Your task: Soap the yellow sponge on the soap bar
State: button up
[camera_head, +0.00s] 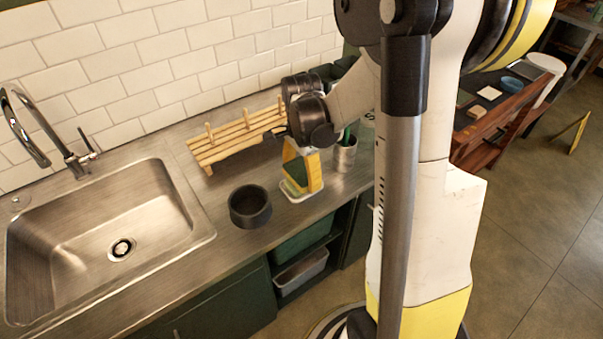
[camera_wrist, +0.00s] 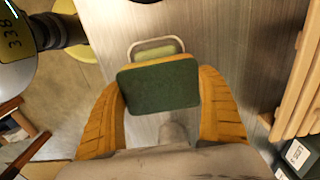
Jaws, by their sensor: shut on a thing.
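The yellow sponge with a dark green scouring side (camera_wrist: 160,88) is held between the two orange fingers of my gripper (camera_wrist: 165,100). The green side faces the wrist camera. The pale green soap bar (camera_wrist: 157,50) lies in a white dish (camera_wrist: 133,44), just beyond the sponge and partly hidden by it. In the head view my gripper (camera_head: 302,172) points down over the white dish (camera_head: 293,195) on the steel counter. The sponge is low over the dish; I cannot tell whether it touches the soap.
A black round bowl (camera_head: 250,206) stands left of the dish, and a metal cup (camera_head: 345,155) stands right of it. A wooden rack (camera_head: 235,138) is behind, along the tiled wall. The sink (camera_head: 100,235) is at the left. The counter's front edge is close.

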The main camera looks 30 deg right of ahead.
aim_at(302, 171)
jog(key=shift+f+b, duration=0.55)
dwell(1.4)
jog(key=shift+r+p, duration=2.6)
jog(key=shift+r, duration=0.95)
jog(key=shift+s+f, duration=0.1)
